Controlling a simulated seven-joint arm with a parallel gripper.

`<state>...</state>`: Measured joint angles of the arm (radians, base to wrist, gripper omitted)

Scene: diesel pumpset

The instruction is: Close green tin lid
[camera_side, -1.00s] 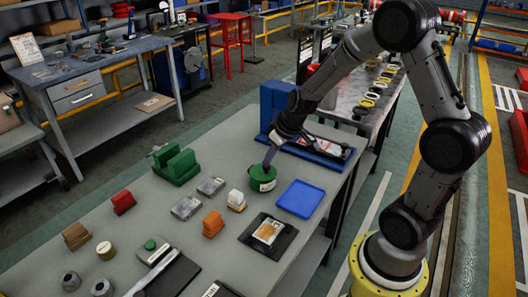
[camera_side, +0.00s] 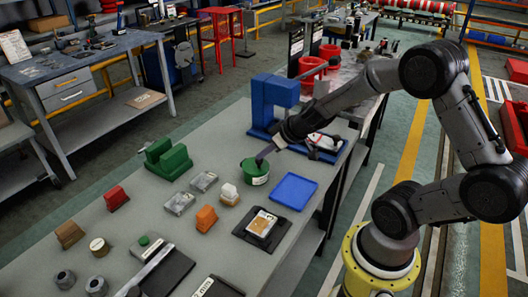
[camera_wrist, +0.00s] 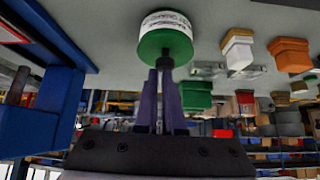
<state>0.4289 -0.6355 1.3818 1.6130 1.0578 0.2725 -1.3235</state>
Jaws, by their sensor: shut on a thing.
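The green tin (camera_side: 254,176) stands on the grey bench, with a white label on its side. It also shows in the wrist view (camera_wrist: 165,22), where the picture is upside down. My gripper (camera_side: 262,159) reaches in from the right, tilted low, with its tips at the tin's top edge. In the wrist view its two purple fingers (camera_wrist: 164,64) are close together at the green lid (camera_wrist: 165,42), shut on it. The lid lies over the tin's top. The fingers hide part of its edge, and I cannot tell whether it sits fully down.
A blue tray (camera_side: 293,190) lies right of the tin. A blue press-like stand (camera_side: 273,101) rises behind it, and a green vise (camera_side: 168,158) stands at the left. An orange block (camera_side: 206,218) and metal blocks are in front. Bare bench lies between them.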

